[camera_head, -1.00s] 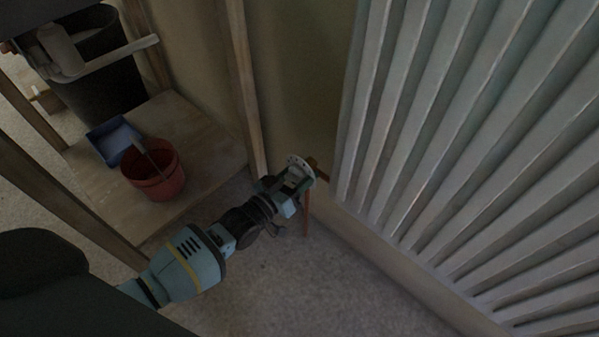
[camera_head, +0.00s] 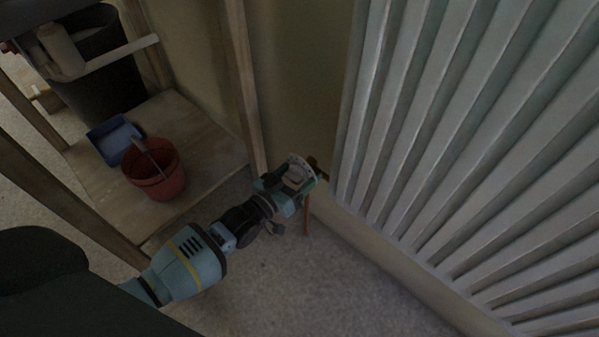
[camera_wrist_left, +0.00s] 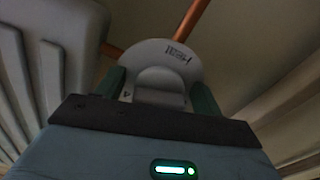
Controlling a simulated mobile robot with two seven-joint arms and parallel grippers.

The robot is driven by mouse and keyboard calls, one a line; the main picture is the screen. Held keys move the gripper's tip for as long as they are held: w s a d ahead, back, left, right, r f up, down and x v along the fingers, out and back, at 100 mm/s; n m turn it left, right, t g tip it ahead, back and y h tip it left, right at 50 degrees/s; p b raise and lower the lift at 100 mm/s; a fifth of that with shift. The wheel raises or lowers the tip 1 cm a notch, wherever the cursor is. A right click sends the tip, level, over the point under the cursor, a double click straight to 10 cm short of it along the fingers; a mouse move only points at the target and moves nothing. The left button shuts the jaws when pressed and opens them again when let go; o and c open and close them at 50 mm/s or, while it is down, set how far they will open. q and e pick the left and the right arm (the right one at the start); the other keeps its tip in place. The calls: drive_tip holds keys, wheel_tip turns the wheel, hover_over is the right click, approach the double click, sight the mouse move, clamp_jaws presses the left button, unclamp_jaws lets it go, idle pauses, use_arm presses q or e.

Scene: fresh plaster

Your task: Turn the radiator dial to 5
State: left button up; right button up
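The radiator dial (camera_head: 301,168) is a pale round disc low at the left edge of the radiator (camera_head: 440,130). In the left wrist view the dial (camera_wrist_left: 168,60) shows a curved white face with dark lettering and a raised grip; I cannot read a setting. My left gripper (camera_head: 291,180) is at the dial. Its two green fingers (camera_wrist_left: 160,93) stand on either side of the raised grip and appear closed on it. The fingers hide the dial's sides. My right gripper is not in view.
Copper pipe (camera_head: 306,215) runs down from the valve to the carpet (camera_head: 300,280). A red bucket (camera_head: 155,180) and a blue tray (camera_head: 114,140) sit on a wooden board at left. A wooden post (camera_head: 243,85) stands close behind my left wrist.

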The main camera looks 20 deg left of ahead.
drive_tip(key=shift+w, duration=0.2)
use_arm(q)
drive_tip(key=shift+s+a, duration=0.1)
drive_tip(key=shift+s, duration=0.15)
drive_tip(key=p+v, duration=0.2)
drive_tip(key=v, duration=0.5)
drive_tip(key=shift+s+p, duration=0.15)
drive_tip(key=shift+p, duration=0.15)
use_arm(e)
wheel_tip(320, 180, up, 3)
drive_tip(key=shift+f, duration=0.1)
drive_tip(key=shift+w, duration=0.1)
